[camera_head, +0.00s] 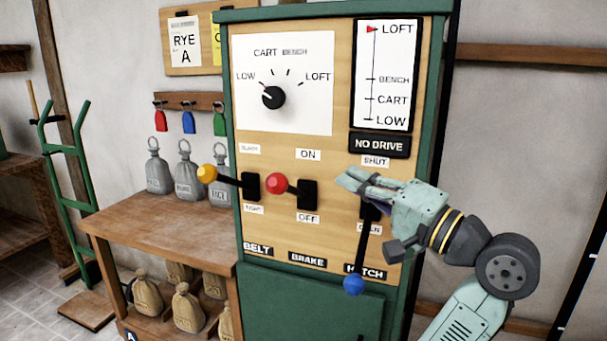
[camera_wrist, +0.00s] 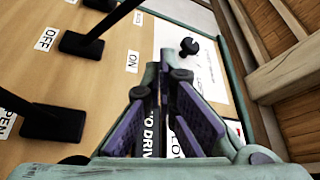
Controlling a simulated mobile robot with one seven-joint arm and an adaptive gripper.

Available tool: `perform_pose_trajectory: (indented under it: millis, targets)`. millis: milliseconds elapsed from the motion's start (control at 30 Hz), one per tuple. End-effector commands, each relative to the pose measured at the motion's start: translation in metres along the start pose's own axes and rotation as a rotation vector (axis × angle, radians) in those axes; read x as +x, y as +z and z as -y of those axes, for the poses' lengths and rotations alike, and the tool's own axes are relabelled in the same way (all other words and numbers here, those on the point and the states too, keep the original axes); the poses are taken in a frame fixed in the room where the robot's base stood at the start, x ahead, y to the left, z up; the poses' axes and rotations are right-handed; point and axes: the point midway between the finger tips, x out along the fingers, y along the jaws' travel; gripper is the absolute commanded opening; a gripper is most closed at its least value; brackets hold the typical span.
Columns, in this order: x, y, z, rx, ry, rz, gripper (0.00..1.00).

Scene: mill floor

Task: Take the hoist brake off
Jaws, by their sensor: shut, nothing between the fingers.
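The brake lever is a black arm with a red knob (camera_head: 276,183), standing out from its black mount (camera_head: 308,194) on the wooden panel. "ON" is above it, "OFF" below, and "BRAKE" lower down. The knob sits slightly above the mount; I cannot tell its exact setting. The brake lever's black shaft (camera_wrist: 105,22) shows at the top of the wrist view, its knob out of frame. My gripper (camera_head: 347,181) is shut and empty, right of the red knob and apart from it, in front of the hatch mount. It also shows in the wrist view (camera_wrist: 166,72).
The hatch lever with blue knob (camera_head: 353,284) hangs down below my gripper. The belt lever with yellow knob (camera_head: 207,173) stands left of the brake. Above are a dial (camera_head: 273,97) and a "NO DRIVE" sign (camera_head: 379,145). A wooden bench (camera_head: 165,222) with sacks is at left.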

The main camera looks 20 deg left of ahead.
Motion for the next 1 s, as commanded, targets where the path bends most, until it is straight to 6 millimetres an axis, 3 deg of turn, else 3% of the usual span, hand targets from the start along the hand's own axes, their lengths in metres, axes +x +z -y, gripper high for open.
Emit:
perform_pose_trajectory:
  millis: [367,467,867,1000]
  targets:
    - [0.008,0.000,0.001,-0.001,-0.001,0.001,0.00]
    - [0.021,0.000,0.002,0.000,-0.001,0.003,0.00]
    - [0.105,0.001,0.003,-0.001,-0.001,0.004,0.00]
    - [0.095,0.021,0.001,-0.002,0.000,-0.001,0.00]
